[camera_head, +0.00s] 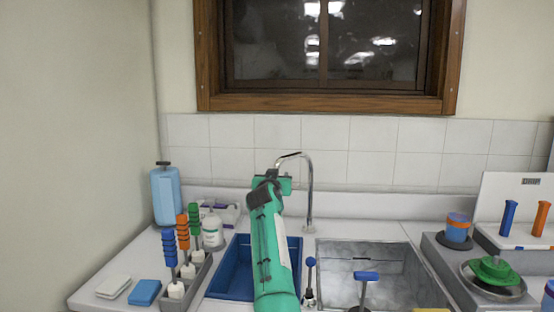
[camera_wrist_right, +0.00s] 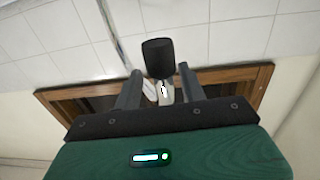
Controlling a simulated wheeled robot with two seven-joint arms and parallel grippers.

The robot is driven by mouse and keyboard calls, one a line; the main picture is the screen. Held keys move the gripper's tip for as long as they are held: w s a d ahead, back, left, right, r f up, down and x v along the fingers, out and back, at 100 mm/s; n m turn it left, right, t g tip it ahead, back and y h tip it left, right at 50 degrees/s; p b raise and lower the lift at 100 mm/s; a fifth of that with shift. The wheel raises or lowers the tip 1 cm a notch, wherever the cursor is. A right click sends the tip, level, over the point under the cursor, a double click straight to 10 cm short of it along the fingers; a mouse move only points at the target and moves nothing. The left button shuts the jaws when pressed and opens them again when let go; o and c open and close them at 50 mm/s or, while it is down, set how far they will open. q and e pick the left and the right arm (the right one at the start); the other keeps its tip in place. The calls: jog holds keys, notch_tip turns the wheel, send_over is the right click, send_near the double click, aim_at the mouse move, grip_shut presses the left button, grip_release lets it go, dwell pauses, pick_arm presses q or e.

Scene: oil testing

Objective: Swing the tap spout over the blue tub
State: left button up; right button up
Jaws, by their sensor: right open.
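The chrome tap (camera_head: 310,195) rises behind the gap between the two sinks. Its curved spout (camera_head: 291,155) bends left, and its end lies above the back of the blue tub (camera_head: 228,268) in the picture. My right gripper (camera_head: 277,180) is at the spout's end, hiding the tip in the head view. In the right wrist view my right gripper (camera_wrist_right: 160,70) is open, with a black cylinder (camera_wrist_right: 158,57), apparently the spout's end, between or just beyond its fingers. I cannot tell whether they touch. My green arm covers part of the blue tub. My left gripper is not in view.
A grey sink (camera_head: 372,262) lies right of the blue tub. Left stand a blue jug (camera_head: 166,195), a white bottle (camera_head: 212,229) and a rack of coloured-handled tools (camera_head: 199,272). A window (camera_head: 325,45) and tiled wall are behind. Equipment crowds the right counter.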

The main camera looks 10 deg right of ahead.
notch_tip(320, 180, up, 12)
jog(key=shift+d+f+b, duration=0.1)
jog(key=shift+f+b, duration=0.05)
jog(key=shift+b, duration=0.2)
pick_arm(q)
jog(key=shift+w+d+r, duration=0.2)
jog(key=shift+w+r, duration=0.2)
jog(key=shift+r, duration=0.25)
pick_arm(e)
notch_tip(320, 180, up, 7)
